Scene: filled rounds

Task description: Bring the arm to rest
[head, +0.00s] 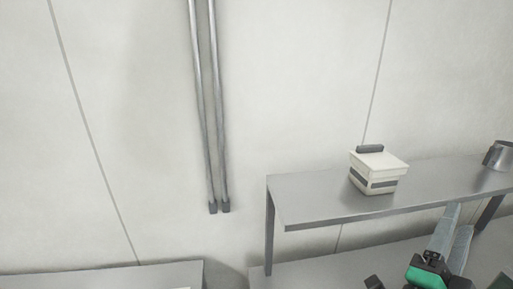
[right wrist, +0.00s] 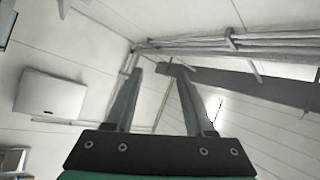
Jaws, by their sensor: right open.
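My right gripper (head: 455,228) shows at the lower right of the head view, with grey fingers and a green and black body. It is in front of the metal shelf. In the right wrist view the two fingers of my right gripper (right wrist: 161,72) stand apart with nothing between them. They point up towards the upper wall and ceiling area. My left gripper is in neither view.
A grey metal shelf (head: 330,212) stands above a lower counter at the right. A white box (head: 378,172) with a dark handle and a metal container (head: 499,155) stand on it. Another grey surface (head: 110,280) is at the lower left. Two pipes (head: 208,110) run down the wall.

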